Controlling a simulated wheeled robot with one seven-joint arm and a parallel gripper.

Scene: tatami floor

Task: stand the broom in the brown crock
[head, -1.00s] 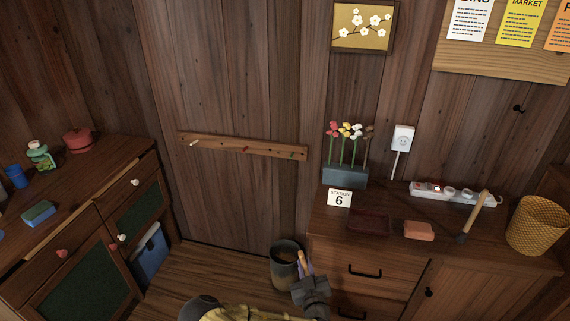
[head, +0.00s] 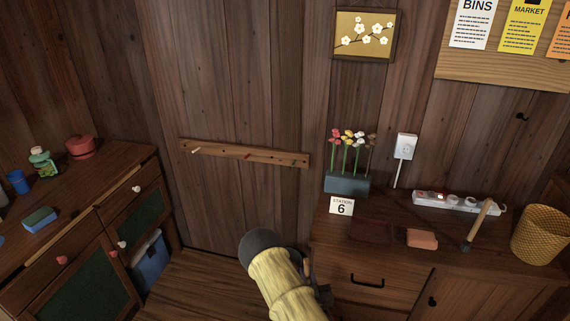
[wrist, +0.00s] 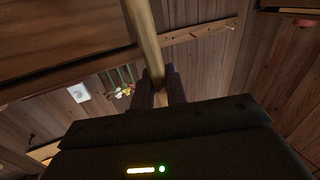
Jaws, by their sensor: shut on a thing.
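My gripper (wrist: 161,82) is shut on the broom's pale wooden handle (wrist: 148,45), which runs up and out of the top of the wrist view. In the head view a short bit of the handle (head: 307,268) shows beside my yellow arm, and my dark gripper (head: 323,296) is mostly covered by that arm. The broom's head is not seen in either view. The brown crock is hidden now; my arm covers the floor spot by the cabinet where a dark crock stood in the earlier head view.
A peg rail (head: 245,154) is on the wall. A blue bin (head: 150,262) stands by the left cabinet.

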